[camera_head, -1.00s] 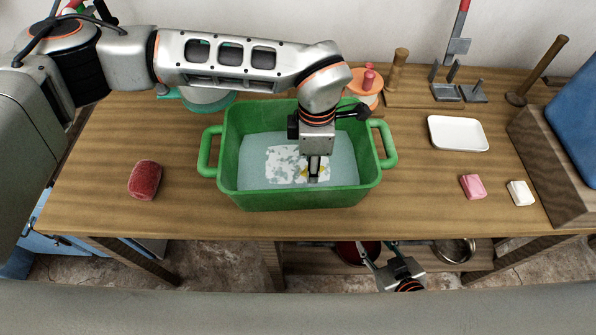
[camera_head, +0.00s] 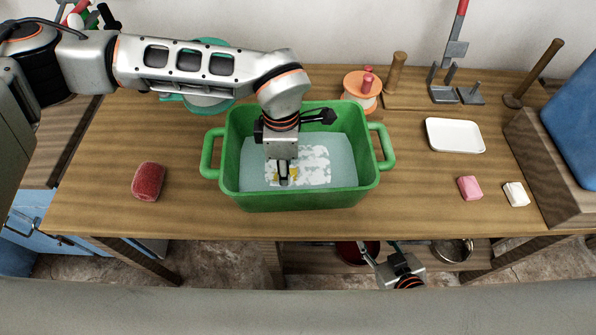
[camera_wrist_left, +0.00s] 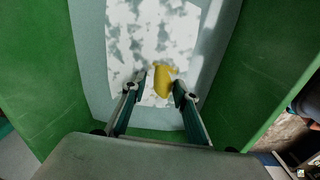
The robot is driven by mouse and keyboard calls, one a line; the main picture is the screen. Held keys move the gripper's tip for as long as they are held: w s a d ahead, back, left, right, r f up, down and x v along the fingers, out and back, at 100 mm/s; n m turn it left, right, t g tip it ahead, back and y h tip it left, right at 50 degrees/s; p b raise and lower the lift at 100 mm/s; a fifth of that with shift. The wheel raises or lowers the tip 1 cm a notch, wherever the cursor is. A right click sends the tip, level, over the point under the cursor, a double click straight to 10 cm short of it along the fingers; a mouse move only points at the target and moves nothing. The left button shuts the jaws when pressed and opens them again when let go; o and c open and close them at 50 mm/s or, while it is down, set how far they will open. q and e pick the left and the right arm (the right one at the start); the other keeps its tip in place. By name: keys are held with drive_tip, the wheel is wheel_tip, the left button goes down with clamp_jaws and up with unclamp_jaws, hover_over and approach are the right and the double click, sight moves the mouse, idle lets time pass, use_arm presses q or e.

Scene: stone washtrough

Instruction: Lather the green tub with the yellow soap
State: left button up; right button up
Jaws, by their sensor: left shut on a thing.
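The green tub (camera_head: 300,199) stands on the wooden table, with a pale blue-grey floor inside and a patchy white lather area (camera_head: 313,166) on it. My left gripper (camera_head: 283,181) reaches down into the tub and is shut on the yellow soap (camera_wrist_left: 164,82). The soap is at the left part of the white patch, low at the tub floor; whether it touches cannot be told. In the left wrist view the soap sits between the fingertips, with the white patch (camera_wrist_left: 150,35) beyond. My right gripper (camera_head: 368,258) hangs in front of the table's edge, apart from the tub, with its fingers partly visible.
A red sponge-like block (camera_head: 148,181) lies left of the tub. A pink soap (camera_head: 469,187), a white soap (camera_head: 516,194) and a white tray (camera_head: 455,135) lie to the right. An orange-rimmed spool-like thing (camera_head: 361,90) and a wooden peg (camera_head: 396,80) stand behind.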

sight(312, 178)
use_arm(q)
drive_tip(key=shift+d, duration=0.1)
drive_tip(key=d+b, duration=0.1)
drive_tip(key=d, duration=0.4)
drive_tip(key=shift+w+f+b, duration=0.1)
drive_tip(key=shift+w+b, duration=0.05)
drive_tip(key=shift+b, duration=0.25)
drive_tip(key=shift+d, duration=0.45)
drive_tip(key=shift+a, duration=0.2)
drive_tip(key=a+p, duration=0.1)
drive_tip(key=a, duration=0.4)
drive_tip(key=shift+a, duration=0.35)
